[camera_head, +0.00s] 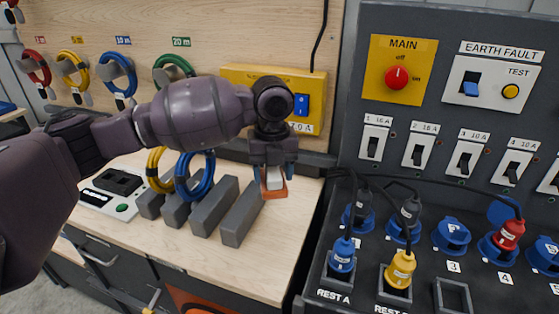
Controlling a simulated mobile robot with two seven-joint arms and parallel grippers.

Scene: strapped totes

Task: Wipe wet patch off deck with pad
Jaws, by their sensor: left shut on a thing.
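My left gripper (273,172) points down at the middle of the picture and is shut on a small pad (274,192). The pad has a pale upper part and an orange lower edge. It is over the wooden bench top, near the right end of the grey blocks; I cannot tell whether it touches the wood. The dark deck (309,288) with sockets and plugs lies to the right of the pad. I cannot make out a wet patch on either surface. My right gripper is out of view.
Blue (342,256) and yellow (400,269) plugs stick up from the deck. A switch panel (453,122) rises behind it. The front right bench top is clear.

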